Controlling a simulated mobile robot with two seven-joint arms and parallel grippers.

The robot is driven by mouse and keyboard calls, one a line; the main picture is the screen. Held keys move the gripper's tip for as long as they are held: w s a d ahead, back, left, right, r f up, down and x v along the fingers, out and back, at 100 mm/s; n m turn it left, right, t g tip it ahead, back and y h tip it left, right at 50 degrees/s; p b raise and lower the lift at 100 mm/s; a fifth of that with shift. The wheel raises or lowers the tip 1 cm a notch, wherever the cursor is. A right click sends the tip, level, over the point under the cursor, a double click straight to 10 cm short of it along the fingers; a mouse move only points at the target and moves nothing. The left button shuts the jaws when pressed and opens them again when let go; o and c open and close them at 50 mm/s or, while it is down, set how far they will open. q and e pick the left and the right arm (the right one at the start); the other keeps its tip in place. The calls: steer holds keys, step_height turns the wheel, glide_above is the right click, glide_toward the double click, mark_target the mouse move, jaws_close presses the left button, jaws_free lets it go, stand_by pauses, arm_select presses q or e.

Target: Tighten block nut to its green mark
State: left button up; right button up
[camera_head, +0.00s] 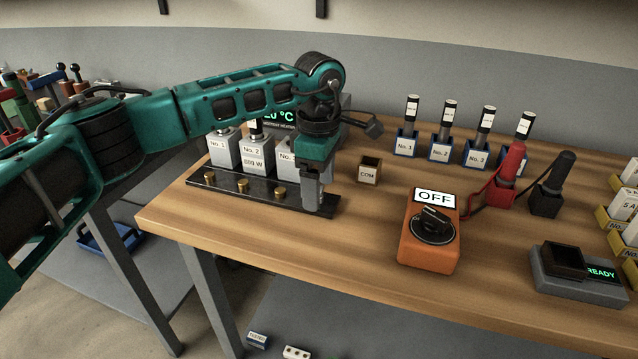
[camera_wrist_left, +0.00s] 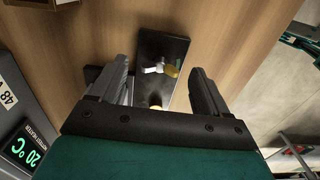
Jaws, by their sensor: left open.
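A black terminal block (camera_head: 230,188) lies along the front left of the bench, with brass nuts (camera_head: 243,185) in a row on it. My left gripper (camera_head: 313,207) points down over the block's right end. In the left wrist view its open fingers (camera_wrist_left: 162,85) stand on either side of the block's end (camera_wrist_left: 178,48). Between them show a brass nut (camera_wrist_left: 171,71) with a pale lug or pointer beside it, and another brass piece (camera_wrist_left: 155,101) nearer the palm. Nothing is clearly gripped. The right gripper is not in view.
Grey numbered units (camera_head: 224,150) stand close behind the block, partly hidden by my arm. A COM socket (camera_head: 370,169), an orange OFF switch box (camera_head: 430,238) and red and black plugs (camera_head: 508,170) stand to the right.

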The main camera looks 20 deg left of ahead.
arm_select(q)
step_height(320, 180, up, 12)
steer(key=shift+r+p, duration=0.25)
steer(key=shift+p, duration=0.15)
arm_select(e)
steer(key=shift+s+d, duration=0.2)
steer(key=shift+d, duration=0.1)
arm_select(q)
steer(key=shift+s+f, duration=0.1)
